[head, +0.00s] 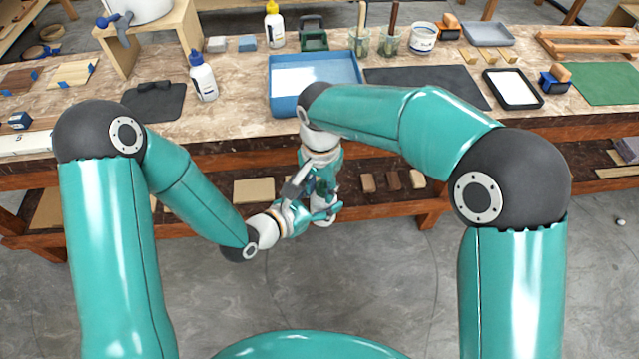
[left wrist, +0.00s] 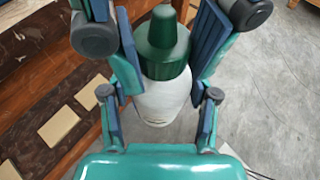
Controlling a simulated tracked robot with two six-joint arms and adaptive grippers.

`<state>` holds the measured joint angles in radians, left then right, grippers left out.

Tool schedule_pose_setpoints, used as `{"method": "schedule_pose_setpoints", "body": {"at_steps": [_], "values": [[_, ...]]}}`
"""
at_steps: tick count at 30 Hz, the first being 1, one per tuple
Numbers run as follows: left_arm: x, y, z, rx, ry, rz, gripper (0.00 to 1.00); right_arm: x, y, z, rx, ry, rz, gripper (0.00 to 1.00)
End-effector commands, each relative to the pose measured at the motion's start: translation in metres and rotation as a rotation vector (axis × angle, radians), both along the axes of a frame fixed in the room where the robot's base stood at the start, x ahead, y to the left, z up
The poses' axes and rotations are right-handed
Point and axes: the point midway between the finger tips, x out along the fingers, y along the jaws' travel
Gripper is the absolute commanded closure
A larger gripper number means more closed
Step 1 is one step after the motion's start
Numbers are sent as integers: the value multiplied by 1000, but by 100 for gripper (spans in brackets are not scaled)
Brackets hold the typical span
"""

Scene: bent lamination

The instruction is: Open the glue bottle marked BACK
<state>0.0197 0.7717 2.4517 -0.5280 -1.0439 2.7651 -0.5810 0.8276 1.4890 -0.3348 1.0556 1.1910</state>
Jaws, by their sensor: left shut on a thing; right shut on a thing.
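A white glue bottle with a dark green cap (left wrist: 165,45) is between the blue-padded fingers of my left gripper (left wrist: 168,58) in the left wrist view. No marking on it can be read. In the head view the left gripper (head: 302,212) comes from the left, in front of the table. My right gripper (head: 323,205) comes down from above and meets it there. Both are shut, and the right one's hold on the bottle is mostly hidden. A blue-capped white bottle (head: 203,80) and a yellow-capped white bottle (head: 274,26) stand on the table.
The table holds a blue tray (head: 314,55), a dark mat (head: 425,87), a black-rimmed tray (head: 512,88) and jars with brushes (head: 390,40). A lower shelf with wood blocks (head: 393,181) lies behind my grippers.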

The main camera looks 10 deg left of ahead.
Motion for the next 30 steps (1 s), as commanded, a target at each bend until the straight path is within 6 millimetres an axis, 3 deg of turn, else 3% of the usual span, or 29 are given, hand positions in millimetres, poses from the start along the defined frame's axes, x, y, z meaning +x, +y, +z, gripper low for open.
{"method": "schedule_pose_setpoints", "body": {"at_steps": [30], "values": [[-5,-5,0,3,-2,-23,100,12,-15,2,2,-9,2232,100]]}}
